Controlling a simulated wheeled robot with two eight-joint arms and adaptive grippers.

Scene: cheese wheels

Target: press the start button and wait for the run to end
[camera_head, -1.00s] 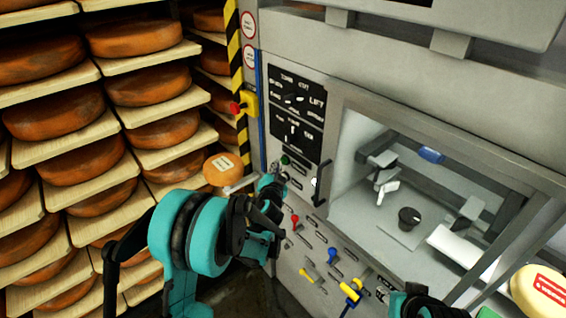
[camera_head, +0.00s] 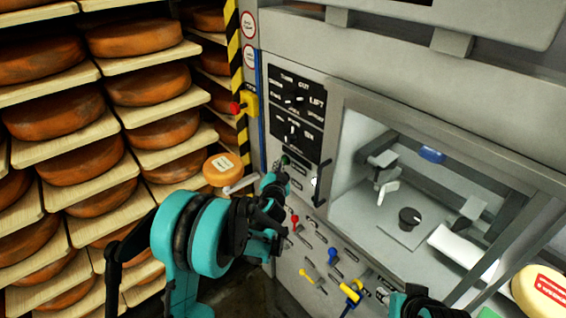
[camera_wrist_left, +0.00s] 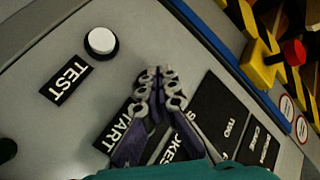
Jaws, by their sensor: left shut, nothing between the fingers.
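My left gripper (camera_head: 281,172) is shut and empty, its tip close to the panel of the grey machine, just below a small green button (camera_head: 285,160). In the left wrist view its closed fingertips (camera_wrist_left: 158,74) lie over the panel, and the fingers partly cover a black START label (camera_wrist_left: 119,135). The start button cannot be made out in that view; whether the fingertips touch the panel is unclear. A white round button (camera_wrist_left: 101,41) sits beside a TEST label (camera_wrist_left: 67,79). My right gripper (camera_head: 417,302) shows only in part at the bottom edge, its fingers unclear.
Shelves of orange cheese wheels (camera_head: 133,37) fill the left. A red button on a yellow box (camera_head: 246,104) is by a striped post. A black handle (camera_head: 321,184) and several coloured levers (camera_head: 333,257) stick out of the machine front near my left gripper.

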